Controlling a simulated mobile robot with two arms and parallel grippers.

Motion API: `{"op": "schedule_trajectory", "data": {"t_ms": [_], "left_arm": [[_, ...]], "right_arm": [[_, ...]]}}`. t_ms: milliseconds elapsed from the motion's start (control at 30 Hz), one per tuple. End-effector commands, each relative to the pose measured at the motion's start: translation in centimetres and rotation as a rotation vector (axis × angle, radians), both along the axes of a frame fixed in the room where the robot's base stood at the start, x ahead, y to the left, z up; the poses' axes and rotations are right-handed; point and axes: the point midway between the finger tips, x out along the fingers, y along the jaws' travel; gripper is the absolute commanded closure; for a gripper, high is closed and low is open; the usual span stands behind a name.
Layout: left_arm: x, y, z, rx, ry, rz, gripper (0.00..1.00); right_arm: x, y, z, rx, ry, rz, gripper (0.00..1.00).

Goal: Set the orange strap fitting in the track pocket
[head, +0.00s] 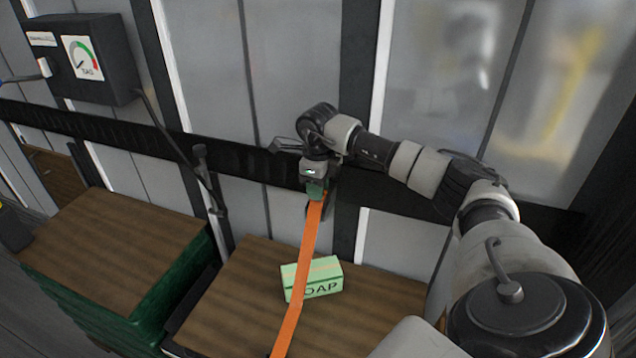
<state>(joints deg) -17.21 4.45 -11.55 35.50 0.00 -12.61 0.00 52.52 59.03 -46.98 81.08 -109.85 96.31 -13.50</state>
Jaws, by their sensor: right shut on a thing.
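My right gripper (316,192) points down in front of the dark horizontal track (255,170) on the wall. It is shut on the orange strap fitting at the top end of the orange strap (307,245). The fitting itself is mostly hidden by the fingers, and so is the part of the track behind them. I cannot tell whether the fitting touches the track or a pocket. The strap hangs from the gripper and runs down across the soap box to the bottom edge. My left gripper is not in view.
A green soap box (322,289) sits on a brown wood-topped surface (240,290) below the gripper. Another wood-topped green stack (110,250) stands at left. A black gauge box (85,58) hangs upper left. A dark bar (180,150) leans across the track.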

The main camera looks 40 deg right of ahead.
Motion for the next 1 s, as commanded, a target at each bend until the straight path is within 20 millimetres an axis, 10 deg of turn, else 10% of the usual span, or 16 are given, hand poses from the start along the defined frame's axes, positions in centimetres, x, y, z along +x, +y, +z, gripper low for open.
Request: {"op": "schedule_trajectory", "data": {"t_ms": [367, 400, 567, 1000], "left_arm": [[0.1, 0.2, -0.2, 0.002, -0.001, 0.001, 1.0], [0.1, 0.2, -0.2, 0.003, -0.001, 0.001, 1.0], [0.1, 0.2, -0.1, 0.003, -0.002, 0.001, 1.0], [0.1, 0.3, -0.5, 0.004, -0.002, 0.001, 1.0]], "right_arm": [[0.0, 0.1, -0.6, 0.0, -0.001, 0.001, 1.0], [0.0, 0.0, -0.6, 0.0, -0.001, 0.0, 0.69], [0.0, 0.0, -0.5, 0.0, -0.001, 0.0, 0.45], [0.1, 0.0, 1.0, 0.001, -0.005, 0.0, 0.45]]}}
